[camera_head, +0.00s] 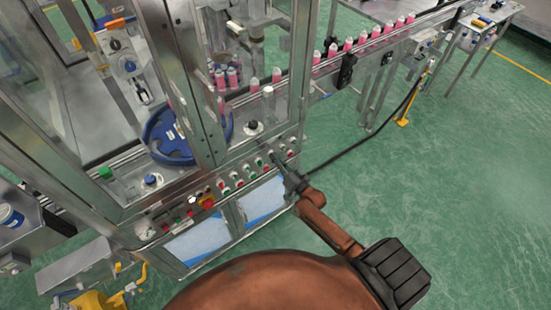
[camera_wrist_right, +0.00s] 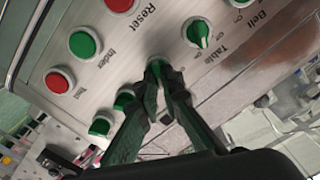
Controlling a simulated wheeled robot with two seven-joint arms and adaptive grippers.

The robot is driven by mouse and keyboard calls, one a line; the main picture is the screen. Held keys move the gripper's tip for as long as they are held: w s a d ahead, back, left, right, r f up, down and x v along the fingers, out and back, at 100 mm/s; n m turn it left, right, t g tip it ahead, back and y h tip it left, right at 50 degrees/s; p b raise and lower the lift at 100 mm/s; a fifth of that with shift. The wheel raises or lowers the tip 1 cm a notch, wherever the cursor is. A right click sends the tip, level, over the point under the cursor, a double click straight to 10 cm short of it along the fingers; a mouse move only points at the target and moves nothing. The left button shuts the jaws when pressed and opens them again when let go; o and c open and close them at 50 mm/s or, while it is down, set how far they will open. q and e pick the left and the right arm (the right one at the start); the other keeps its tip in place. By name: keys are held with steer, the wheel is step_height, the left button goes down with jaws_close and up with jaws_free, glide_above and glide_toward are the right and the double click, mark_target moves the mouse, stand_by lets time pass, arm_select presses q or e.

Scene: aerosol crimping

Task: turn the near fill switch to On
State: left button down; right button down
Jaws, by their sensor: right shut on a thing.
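My right gripper (camera_head: 276,160) reaches the right part of the machine's front control panel (camera_head: 234,170). In the right wrist view, my right gripper (camera_wrist_right: 158,78) is shut on a green selector switch (camera_wrist_right: 156,62) in the panel's lower row. The fingers cover most of this switch. Its label and pointer position cannot be read, so I cannot tell from lettering whether it is the near fill switch. Two more green switches, one partly behind a finger (camera_wrist_right: 123,98) and one lower left (camera_wrist_right: 100,127), sit in line with it. My left gripper is out of view.
The green switch marked Table (camera_wrist_right: 200,33) and the green Index button (camera_wrist_right: 85,42) are close to my fingers. A red Test button (camera_wrist_right: 59,79) is further left. A glazed frame post (camera_head: 297,75) rises above the panel. Green floor (camera_head: 440,190) is open at right.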

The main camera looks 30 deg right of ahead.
stand_by(0.4)
steer(key=c, duration=2.1)
jaws_free()
steer(key=s+d, duration=0.1)
steer(key=s, duration=1.1)
steer(key=shift+f, duration=0.1)
